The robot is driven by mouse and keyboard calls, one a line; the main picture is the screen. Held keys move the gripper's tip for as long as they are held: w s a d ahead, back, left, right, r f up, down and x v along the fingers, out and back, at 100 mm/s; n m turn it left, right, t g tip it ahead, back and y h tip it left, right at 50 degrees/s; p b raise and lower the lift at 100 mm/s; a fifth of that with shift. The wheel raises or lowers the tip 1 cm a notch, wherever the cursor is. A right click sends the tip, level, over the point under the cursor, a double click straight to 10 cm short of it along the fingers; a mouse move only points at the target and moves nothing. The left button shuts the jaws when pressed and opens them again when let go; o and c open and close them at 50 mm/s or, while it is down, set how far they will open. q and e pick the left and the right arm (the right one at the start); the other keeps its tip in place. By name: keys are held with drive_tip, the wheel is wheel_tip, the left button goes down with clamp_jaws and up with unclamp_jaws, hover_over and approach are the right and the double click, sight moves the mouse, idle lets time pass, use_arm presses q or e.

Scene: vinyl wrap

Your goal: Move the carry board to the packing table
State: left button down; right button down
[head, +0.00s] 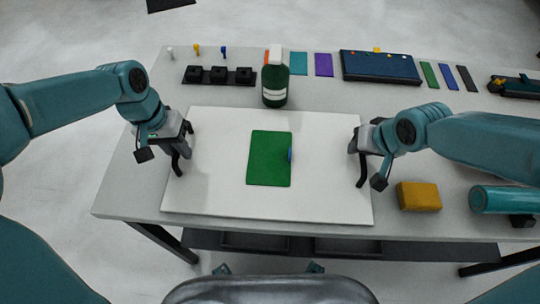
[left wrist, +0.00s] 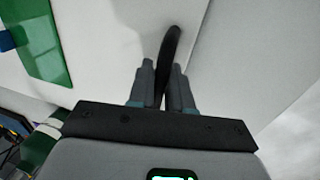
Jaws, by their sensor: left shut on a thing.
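The white carry board (head: 215,190) lies flat on a grey table, with a green rectangular sheet (head: 268,160) on it. The sheet has a small blue piece at its right edge. My left gripper (head: 181,150) is at the board's left edge. In the left wrist view its fingers (left wrist: 162,85) are shut on a curved black handle (left wrist: 173,42). My right gripper (head: 360,150) is at the board's right edge, by another black handle (head: 362,175). Its fingers are too small to tell whether they are closed on it.
A green spray bottle (head: 275,84) stands behind the board. A black holder (head: 219,76), colour swatches and a blue box (head: 380,67) line the back. A yellow block (head: 418,196) and a teal cylinder (head: 500,200) are at right. No second table is clearly visible.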

use_arm(q)
drive_tip(key=shift+r, duration=0.1)
